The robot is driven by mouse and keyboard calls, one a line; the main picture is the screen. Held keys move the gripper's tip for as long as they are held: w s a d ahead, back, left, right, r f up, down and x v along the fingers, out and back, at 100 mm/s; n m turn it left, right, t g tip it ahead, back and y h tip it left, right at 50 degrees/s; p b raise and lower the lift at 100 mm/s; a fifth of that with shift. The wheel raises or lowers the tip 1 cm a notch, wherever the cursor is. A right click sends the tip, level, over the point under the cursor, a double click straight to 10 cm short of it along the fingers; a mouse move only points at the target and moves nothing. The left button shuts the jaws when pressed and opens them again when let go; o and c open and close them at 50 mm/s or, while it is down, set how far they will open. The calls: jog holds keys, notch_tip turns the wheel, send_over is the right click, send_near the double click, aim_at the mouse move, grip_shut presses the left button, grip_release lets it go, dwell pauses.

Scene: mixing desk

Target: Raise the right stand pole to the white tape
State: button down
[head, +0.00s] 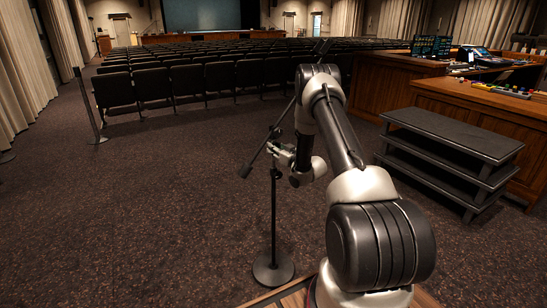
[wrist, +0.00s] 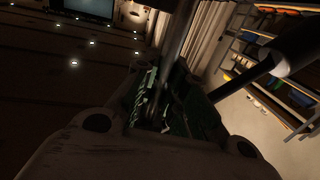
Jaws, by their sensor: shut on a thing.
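The right stand has a round dark base (head: 273,272) on the carpet and a thin upright pole (head: 274,215) above it. A dark boom (head: 262,148) slants across near its top, with a thicker end at the lower left. My gripper (head: 282,155) is at the upper part of the pole, partly hidden by my arm. In the wrist view, my gripper (wrist: 167,100) is shut on the dark pole (wrist: 183,35), which runs up between the fingers. I cannot make out the white tape in either view.
Another thin stand (head: 90,105) is at the left by the seat rows (head: 190,80). Dark steps (head: 450,140) and a wooden desk (head: 490,115) with equipment are at the right. A dark rod (wrist: 265,70) crosses the wrist view's right side.

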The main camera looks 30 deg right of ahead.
aim_at(273, 130)
notch_tip(273, 130, up, 8)
jog(key=shift+w+r, duration=0.1)
jog(key=shift+r, duration=0.1)
jog(key=c, duration=1.6)
grip_release()
jog(key=shift+c, duration=0.2)
jog(key=shift+o, duration=0.9)
jog(key=shift+f, duration=0.1)
jog(key=shift+f, duration=0.1)
jog(key=shift+s+d, duration=0.1)
jog(key=shift+s, duration=0.15)
jog(key=v, duration=1.1)
jog(key=shift+s, duration=0.3)
jog(key=shift+d, duration=0.1)
